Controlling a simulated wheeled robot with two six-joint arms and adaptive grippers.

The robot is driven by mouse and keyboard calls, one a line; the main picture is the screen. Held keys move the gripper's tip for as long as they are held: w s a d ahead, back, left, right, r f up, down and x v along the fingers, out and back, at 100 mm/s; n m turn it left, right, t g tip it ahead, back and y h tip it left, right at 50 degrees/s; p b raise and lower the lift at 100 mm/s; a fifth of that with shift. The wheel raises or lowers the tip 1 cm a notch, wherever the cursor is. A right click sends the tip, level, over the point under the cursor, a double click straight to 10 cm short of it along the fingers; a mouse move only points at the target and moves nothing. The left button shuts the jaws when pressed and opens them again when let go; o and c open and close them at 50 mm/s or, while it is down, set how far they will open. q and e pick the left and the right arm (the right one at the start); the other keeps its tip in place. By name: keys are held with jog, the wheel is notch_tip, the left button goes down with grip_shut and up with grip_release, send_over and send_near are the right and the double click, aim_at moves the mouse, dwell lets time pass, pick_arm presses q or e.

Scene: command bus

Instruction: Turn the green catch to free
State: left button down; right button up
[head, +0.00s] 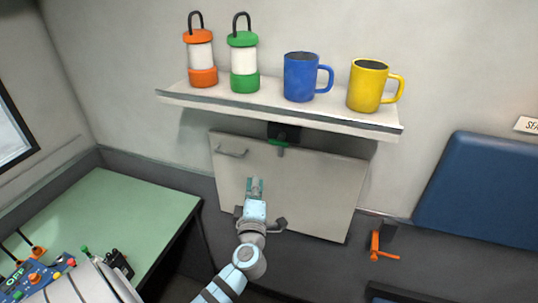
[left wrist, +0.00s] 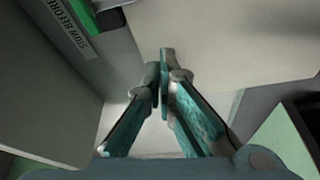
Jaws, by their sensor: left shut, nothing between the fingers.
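The green catch (head: 280,148) sits on a dark mount under the shelf, at the top edge of a pale panel (head: 320,190). It is small in the head view; a short part of it points down over the panel. Part of the green catch (left wrist: 82,14) also shows at the top left of the left wrist view, cut off by the frame edge. My left gripper (head: 255,182) is in front of the panel, below and left of the catch and apart from it. Its fingers (left wrist: 164,72) are together and empty. My right gripper is not in view.
The shelf (head: 232,102) above holds an orange lantern (head: 201,55), a green lantern (head: 244,62), a blue mug (head: 300,77) and a yellow mug (head: 368,87). The panel has a handle (head: 231,153). An orange crank (head: 377,248) is at right, a green table (head: 115,215) at left.

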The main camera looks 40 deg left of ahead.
aim_at(268, 149)
pick_arm(q)
jog(key=w+a+r+n, duration=0.1)
jog(key=w+a, duration=0.1)
jog(key=w+a+r+n, duration=0.1)
jog(key=w+a, duration=0.1)
jog(key=w+a+r+b, duration=0.1)
jog(key=w+a, duration=0.1)
jog(key=w, duration=0.1)
jog(key=shift+w+n+g, duration=0.1)
jog(key=shift+n+g, duration=0.3)
jog(key=d, duration=0.1)
jog(key=w+d, duration=0.1)
jog(key=d, duration=0.1)
jog(key=shift+w+r, duration=0.1)
jog(key=shift+w, duration=0.1)
jog(key=shift+w+d+r, duration=0.1)
jog(key=shift+d, duration=0.35)
jog(key=shift+a, duration=0.3)
jog(key=shift+w+d, duration=0.1)
jog(key=shift+f, duration=0.2)
